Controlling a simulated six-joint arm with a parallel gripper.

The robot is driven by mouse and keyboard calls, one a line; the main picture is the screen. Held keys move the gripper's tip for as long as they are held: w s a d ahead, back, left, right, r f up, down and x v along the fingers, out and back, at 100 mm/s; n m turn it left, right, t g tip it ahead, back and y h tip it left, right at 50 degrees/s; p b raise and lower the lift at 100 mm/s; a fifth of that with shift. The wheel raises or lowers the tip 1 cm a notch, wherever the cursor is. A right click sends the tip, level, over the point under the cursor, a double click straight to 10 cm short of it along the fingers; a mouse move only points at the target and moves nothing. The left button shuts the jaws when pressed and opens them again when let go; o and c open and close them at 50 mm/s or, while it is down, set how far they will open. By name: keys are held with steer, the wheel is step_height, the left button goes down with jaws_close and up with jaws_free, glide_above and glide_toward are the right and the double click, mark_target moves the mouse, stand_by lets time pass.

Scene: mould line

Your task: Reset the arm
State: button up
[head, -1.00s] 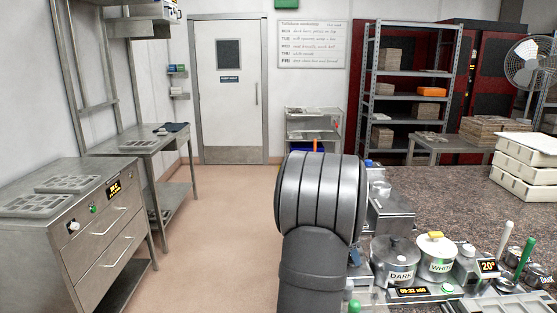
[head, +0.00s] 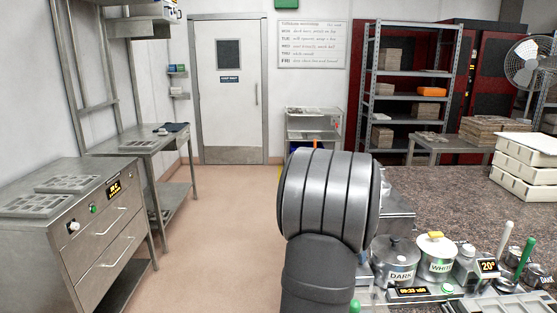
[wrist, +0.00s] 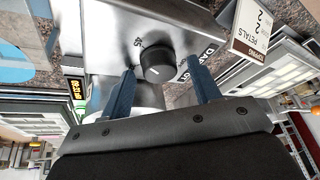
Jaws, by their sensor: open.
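My gripper (wrist: 161,67) shows in the wrist view with its two blue fingers apart and nothing held between them. A black round knob (wrist: 156,68) on a steel machine front (wrist: 110,32) appears between and beyond the fingertips; I cannot tell whether they touch it. In the head view my own thick grey arm fills the lower middle and hides the gripper.
A granite counter (head: 450,190) on the right bears the pots marked DARK (head: 396,259) and WHITE (head: 436,252). White stacked moulds (head: 525,157) stand farther back. A steel drawer cabinet (head: 100,235) is on the left. The floor (head: 225,230) between is clear.

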stand_by(0.5)
steer(key=m, duration=0.2)
steer(key=m+g+h, duration=0.1)
steer(key=m, duration=0.1)
steer(key=shift+w+a+m+g, duration=0.1)
steer(key=shift+m+g, duration=1)
steer(key=shift+m, duration=1.5)
